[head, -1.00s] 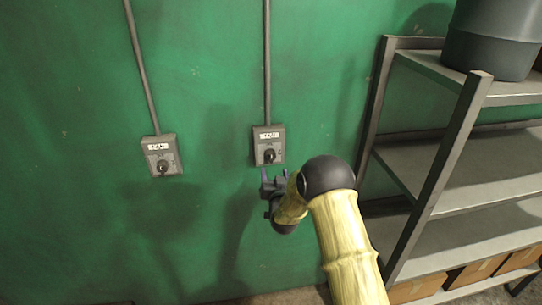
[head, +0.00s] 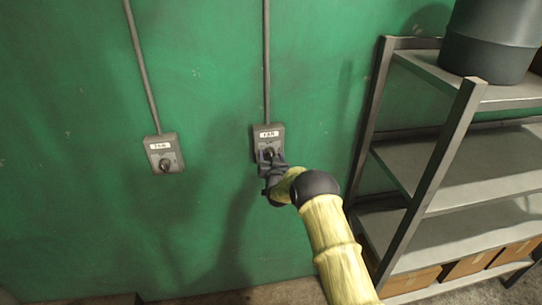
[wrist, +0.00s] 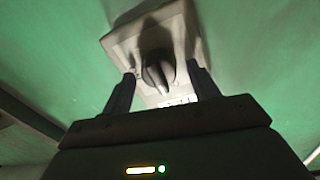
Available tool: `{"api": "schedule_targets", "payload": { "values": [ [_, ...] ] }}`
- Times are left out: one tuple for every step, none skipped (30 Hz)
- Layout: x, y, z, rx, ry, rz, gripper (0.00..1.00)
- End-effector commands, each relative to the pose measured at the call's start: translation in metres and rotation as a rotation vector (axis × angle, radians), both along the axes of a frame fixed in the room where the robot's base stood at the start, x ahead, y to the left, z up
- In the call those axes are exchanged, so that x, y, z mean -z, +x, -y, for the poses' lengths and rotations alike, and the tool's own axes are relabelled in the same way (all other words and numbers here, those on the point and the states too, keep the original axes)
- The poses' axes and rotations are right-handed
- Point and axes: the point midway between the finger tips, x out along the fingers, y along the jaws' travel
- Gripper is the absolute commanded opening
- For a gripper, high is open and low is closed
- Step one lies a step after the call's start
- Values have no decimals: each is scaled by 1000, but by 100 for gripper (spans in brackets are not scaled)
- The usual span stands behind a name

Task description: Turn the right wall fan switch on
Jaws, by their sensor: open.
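The right wall fan switch (head: 268,135) is a grey box with a white FAN label and a dark rotary knob, fixed to the green wall below a conduit. My gripper (head: 269,157) is at the lower part of this box in the head view and hides part of the knob. In the wrist view the box (wrist: 183,30) lies ahead, and its dark knob (wrist: 157,73) sits between the two fingers of my open gripper (wrist: 158,82). I cannot tell whether the fingers touch the knob.
A second, similar switch box (head: 164,153) is on the wall to the left. A metal shelf (head: 440,180) stands to the right, with a dark grey bin (head: 493,45) on top and cardboard boxes (head: 470,266) low down. The wall around the switches is clear.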

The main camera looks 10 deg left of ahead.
Motion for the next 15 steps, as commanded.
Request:
{"api": "schedule_targets", "payload": {
  "values": [
    [0, 1, 0, 0, 0, -1, 60],
    [1, 1, 0, 0, 0, -1, 60],
    [1, 1, 0, 1, 0, -1, 60],
    [1, 1, 1, 1, 0, -1, 60],
    [1, 1, 1, 1, 0, -1, 60],
    [1, 1, 1, 2, 0, -1, 60],
    [1, 1, 0, 1, 0, -1, 60],
    [1, 1, 0, 0, 0, -1, 60],
    [1, 1, 0, 0, 0, -1, 54],
    [1, 1, 0, 0, 0, -1, 48],
    [1, 0, -1, -1, 0, -1, 42],
    [1, 0, -2, -2, 0, -1, 34],
    [0, 0, -2, -2, 0, -1, 29],
    [1, 0, -2, -2, 0, -1, 23],
    [0, 0, -2, -2, 0, -1, 15]
  ]
}}
